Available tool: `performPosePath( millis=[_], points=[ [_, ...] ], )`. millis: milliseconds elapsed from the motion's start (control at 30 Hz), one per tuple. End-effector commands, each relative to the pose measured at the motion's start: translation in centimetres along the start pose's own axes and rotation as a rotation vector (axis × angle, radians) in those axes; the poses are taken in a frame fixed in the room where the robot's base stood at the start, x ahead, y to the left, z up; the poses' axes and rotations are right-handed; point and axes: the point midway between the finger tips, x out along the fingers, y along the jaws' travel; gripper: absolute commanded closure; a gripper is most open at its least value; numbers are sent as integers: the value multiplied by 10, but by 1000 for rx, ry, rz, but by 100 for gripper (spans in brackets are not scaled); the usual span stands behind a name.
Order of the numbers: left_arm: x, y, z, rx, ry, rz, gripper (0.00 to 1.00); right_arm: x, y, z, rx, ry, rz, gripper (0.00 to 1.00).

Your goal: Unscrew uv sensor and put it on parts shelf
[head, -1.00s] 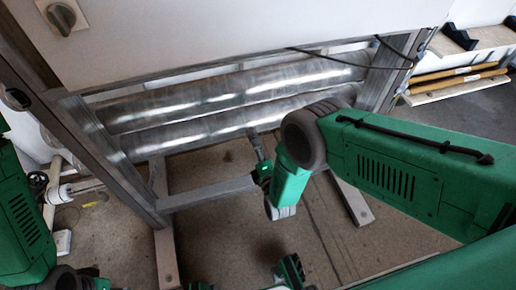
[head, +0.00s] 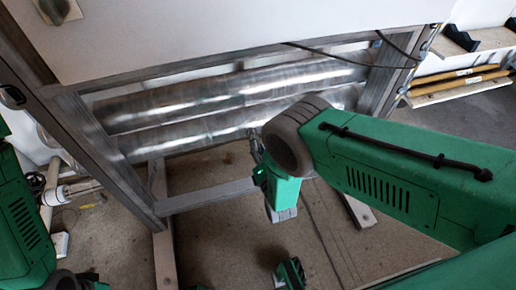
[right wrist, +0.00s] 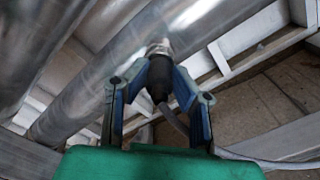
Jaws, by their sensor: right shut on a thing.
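The UV sensor, a black body (right wrist: 159,82) with a silver collar at its top, shows in the right wrist view. Its collar is at the underside of a shiny metal tube (right wrist: 105,85); I cannot tell whether the thread is still engaged. My right gripper (right wrist: 160,62) is shut on the sensor, one blue-grey finger on each side. In the head view my right gripper (head: 256,150) is just below the lower tube (head: 215,128), partly hidden by its own arm.
A shelf (head: 495,42) with dark holders stands at the upper right, above a ledge with wooden-looking bars (head: 455,81). The reactor's metal frame (head: 205,196) surrounds the tubes. A cable (right wrist: 174,120) runs below the sensor. The floor right of the frame looks open.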

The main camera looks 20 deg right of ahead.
Motion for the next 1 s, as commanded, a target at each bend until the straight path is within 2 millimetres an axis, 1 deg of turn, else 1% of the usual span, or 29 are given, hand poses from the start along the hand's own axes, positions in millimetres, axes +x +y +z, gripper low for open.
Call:
performPosePath(
  millis=[33, 167, 333, 467, 567, 733, 767, 800, 833, 1000],
  points=[
    [0, 0, 0, 0, 0, 0, 60, 2, 4, -4, 6, 9, 6, 100],
    [2, 0, 0, 0, 0, 0, 60, 2, 3, -5, -51, 9, 7, 100],
    [6, 0, 0, 0, 0, 0, 60, 2, 2, -5, -286, 9, 6, 100],
    [8, 0, 0, 0, 0, 0, 60, 2, 2, -5, -413, 9, 6, 100],
    [8, 0, 0, 0, 0, 0, 60, 2, 2, -4, -445, 9, 5, 100],
    [8, 0, 0, 0, 0, 0, 60, 1, 2, -4, -444, 9, 5, 100],
    [8, 0, 0, 0, 0, 0, 60, 1, 2, -4, -444, 9, 5, 73],
    [8, 0, 0, 0, 0, 0, 60, 1, 2, -4, -444, 8, 5, 58],
    [8, 0, 0, 0, 0, 0, 60, 1, 2, -4, -444, 8, 4, 55],
    [7, 0, 0, 0, 0, 0, 60, 0, 1, -2, -445, 4, 3, 55]
  ],
)
